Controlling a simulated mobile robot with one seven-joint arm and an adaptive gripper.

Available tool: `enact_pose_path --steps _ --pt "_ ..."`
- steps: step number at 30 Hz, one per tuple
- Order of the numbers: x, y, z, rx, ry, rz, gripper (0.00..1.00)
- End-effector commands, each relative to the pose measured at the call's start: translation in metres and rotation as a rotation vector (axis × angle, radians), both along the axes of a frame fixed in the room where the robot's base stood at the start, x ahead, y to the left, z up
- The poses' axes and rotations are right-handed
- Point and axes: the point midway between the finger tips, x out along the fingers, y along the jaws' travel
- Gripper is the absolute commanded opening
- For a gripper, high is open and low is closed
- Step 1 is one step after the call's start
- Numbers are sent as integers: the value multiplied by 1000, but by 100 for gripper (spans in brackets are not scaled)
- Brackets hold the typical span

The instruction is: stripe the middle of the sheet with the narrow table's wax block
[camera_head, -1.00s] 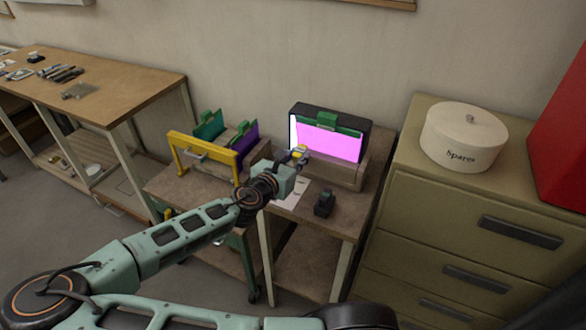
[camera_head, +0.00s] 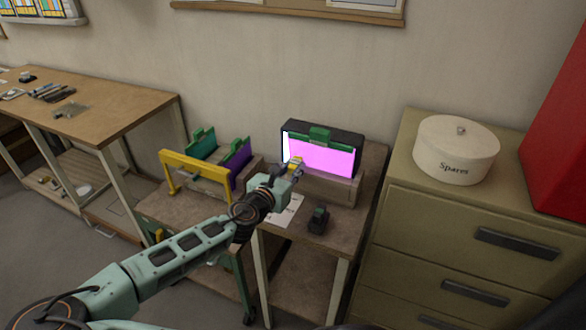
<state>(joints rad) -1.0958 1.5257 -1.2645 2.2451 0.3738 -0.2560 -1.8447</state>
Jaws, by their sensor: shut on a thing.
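The magenta sheet (camera_head: 325,158) stands upright in front of a dark-framed lit panel, with a green clip (camera_head: 319,134) at its top edge. A bright white strip shows at its left. My gripper (camera_head: 296,168) is at the lower left of the sheet, shut on a small yellow piece (camera_head: 295,162) that looks like the wax block. The piece overlaps the sheet's left part in this view; I cannot tell whether it touches. No stripe is visible on the sheet. The narrow table (camera_head: 338,222) stands under the panel.
A dark block with a greenish top (camera_head: 318,220) and a white paper (camera_head: 284,212) lie on the narrow table. Left is a yellow-framed rack (camera_head: 195,164) with green and purple sheets. Right is a drawer cabinet (camera_head: 470,220) with a white "Spares" tin (camera_head: 455,150).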

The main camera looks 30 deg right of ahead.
Motion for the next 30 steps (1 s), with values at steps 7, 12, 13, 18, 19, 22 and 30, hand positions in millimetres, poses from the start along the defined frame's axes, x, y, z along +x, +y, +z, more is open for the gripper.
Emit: enact_pose_path --steps 7,12,13,18,19,22,30 --pt "3 -4 2 -1 -1 0 0" --pt "5 -7 2 -1 0 -1 0" --pt "6 -8 2 -1 0 -1 0" --pt "7 -10 3 -2 0 -1 0" --pt "8 -11 3 -1 0 -1 0" --pt "9 -12 4 -1 -1 0 0" --pt "13 -16 5 0 -1 0 0"
